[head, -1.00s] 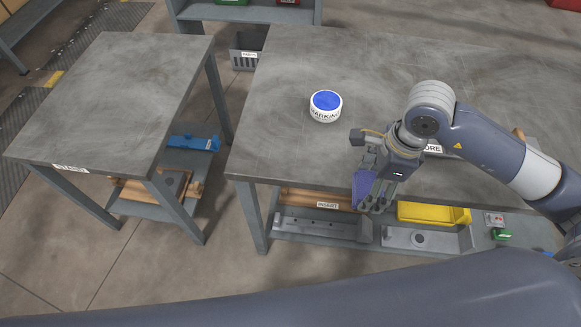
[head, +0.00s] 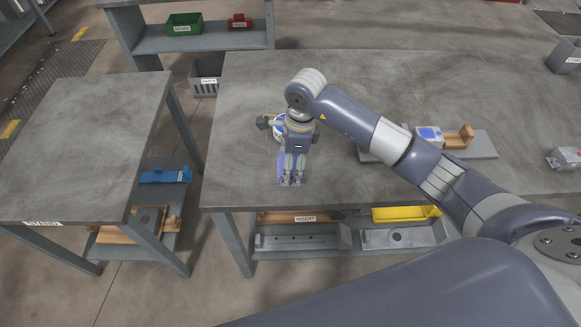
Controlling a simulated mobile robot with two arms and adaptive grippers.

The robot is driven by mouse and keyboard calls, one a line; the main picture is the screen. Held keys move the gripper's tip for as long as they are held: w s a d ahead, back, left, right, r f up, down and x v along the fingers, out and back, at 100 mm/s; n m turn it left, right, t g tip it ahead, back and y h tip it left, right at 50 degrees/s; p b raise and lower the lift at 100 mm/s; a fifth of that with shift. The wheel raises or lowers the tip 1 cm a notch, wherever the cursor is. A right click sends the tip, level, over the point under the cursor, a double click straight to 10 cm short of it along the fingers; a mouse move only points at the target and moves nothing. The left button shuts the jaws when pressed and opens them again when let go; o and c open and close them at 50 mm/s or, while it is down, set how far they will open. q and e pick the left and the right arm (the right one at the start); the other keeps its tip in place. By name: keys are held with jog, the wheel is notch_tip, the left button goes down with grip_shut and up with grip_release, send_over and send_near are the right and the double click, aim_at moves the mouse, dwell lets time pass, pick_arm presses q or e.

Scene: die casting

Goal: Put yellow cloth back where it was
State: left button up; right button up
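No yellow cloth is clearly visible in the head view. My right gripper (head: 291,181) points down over the near left part of the large workbench (head: 350,85). A thin blue-violet piece (head: 281,168), which looks like cloth, shows at its fingers and appears gripped between them. I cannot tell if its lower edge touches the bench. The white marking tin with a blue lid (head: 277,129) stands just behind the gripper, largely hidden by it. My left gripper is out of view.
A fixture with a blue-topped block (head: 430,134) sits to the right. A yellow tray (head: 405,214) is on the shelf below. A smaller table (head: 85,135) stands at left across a gap. The bench left of the gripper is clear.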

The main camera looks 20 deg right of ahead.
notch_tip(320, 180, down, 3)
jog(key=shift+r+p, duration=0.2)
jog(key=shift+p, duration=0.45)
jog(key=shift+f, duration=0.45)
jog(key=shift+f, duration=0.2)
jog(key=o, duration=1)
jog(key=shift+o, duration=0.2)
